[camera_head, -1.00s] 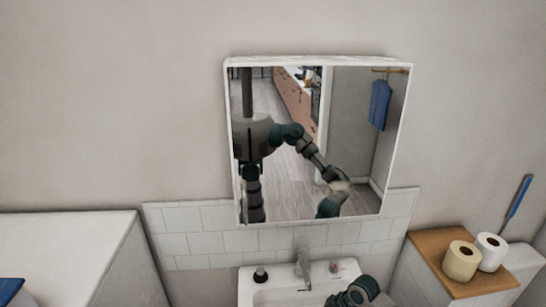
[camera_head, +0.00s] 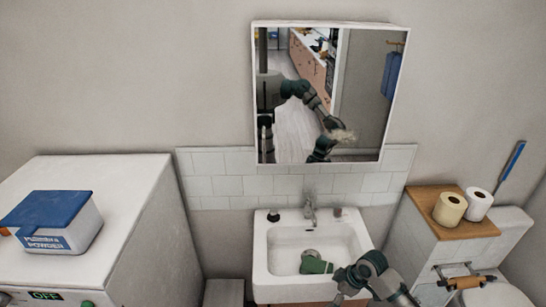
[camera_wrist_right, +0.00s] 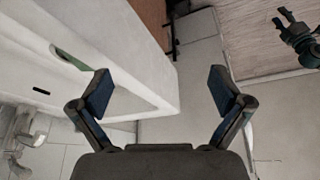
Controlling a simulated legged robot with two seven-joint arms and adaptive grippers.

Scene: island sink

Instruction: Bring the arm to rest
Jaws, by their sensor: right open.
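My right arm (camera_head: 372,268) comes in from the lower right in the head view, bent in front of the sink. In the right wrist view my right gripper (camera_wrist_right: 160,88) is open, its two dark fingers with blue pads spread wide and nothing between them. My left gripper is not clearly seen. A dark jointed part shows at the upper right of the wrist view; I cannot tell which part it is.
The white sink (camera_head: 262,250) holds a green object (camera_head: 316,263) near its front. A mirror (camera_head: 345,90) above reflects my arm. A blue-lidded powder box (camera_head: 62,235) stands on a white machine (camera_head: 125,190) at left. Toilet rolls (camera_head: 450,208) stand on a wooden top at right.

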